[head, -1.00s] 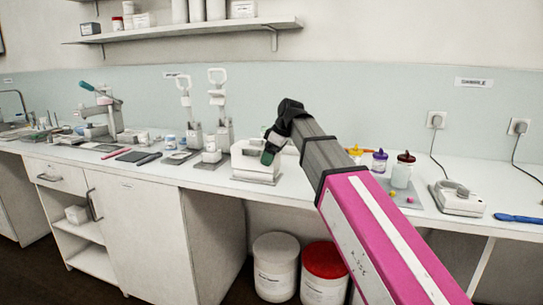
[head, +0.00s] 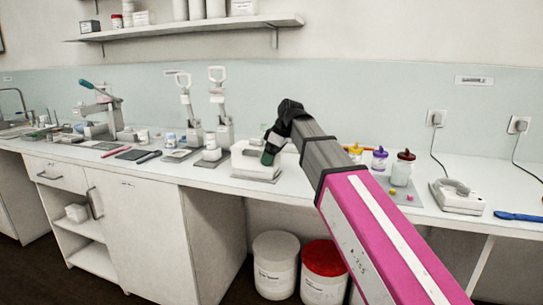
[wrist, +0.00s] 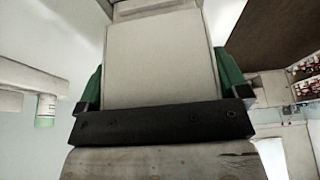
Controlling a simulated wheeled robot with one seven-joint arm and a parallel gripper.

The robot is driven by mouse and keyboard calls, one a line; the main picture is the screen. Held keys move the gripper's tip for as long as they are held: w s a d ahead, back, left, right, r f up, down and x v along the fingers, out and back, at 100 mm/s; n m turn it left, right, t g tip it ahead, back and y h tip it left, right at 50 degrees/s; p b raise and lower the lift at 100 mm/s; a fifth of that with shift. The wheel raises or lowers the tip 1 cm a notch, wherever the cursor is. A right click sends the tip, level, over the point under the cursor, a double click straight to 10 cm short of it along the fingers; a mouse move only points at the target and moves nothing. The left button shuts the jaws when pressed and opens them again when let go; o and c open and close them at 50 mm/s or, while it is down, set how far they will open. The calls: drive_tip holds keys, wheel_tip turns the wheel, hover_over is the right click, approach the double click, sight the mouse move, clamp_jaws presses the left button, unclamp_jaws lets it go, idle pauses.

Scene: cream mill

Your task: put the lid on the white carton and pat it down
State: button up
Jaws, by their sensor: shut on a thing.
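The white carton (head: 248,160) sits on a grey board near the front edge of the bench in the head view. My gripper (head: 270,154) is at the carton's right end and overlaps it there. In the wrist view my gripper's two green fingers (wrist: 160,82) stand on either side of a pale, flat-faced piece (wrist: 160,62), which looks to be the lid. They are shut on it. The dark gripper bar hides its near edge. I cannot tell whether it touches the carton.
Jars with yellow, purple and dark red lids (head: 402,170) stand to the right, near a white device (head: 457,196) and a blue tool (head: 518,216). Two lever stands (head: 222,110) are left of the carton. White and red-lidded buckets (head: 324,270) are under the bench.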

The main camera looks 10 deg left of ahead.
drive_tip(key=shift+f, duration=0.35)
idle(0.3)
drive_tip(key=o, duration=0.6)
drive_tip(key=shift+r, duration=0.1)
drive_tip(key=shift+r, duration=3.4)
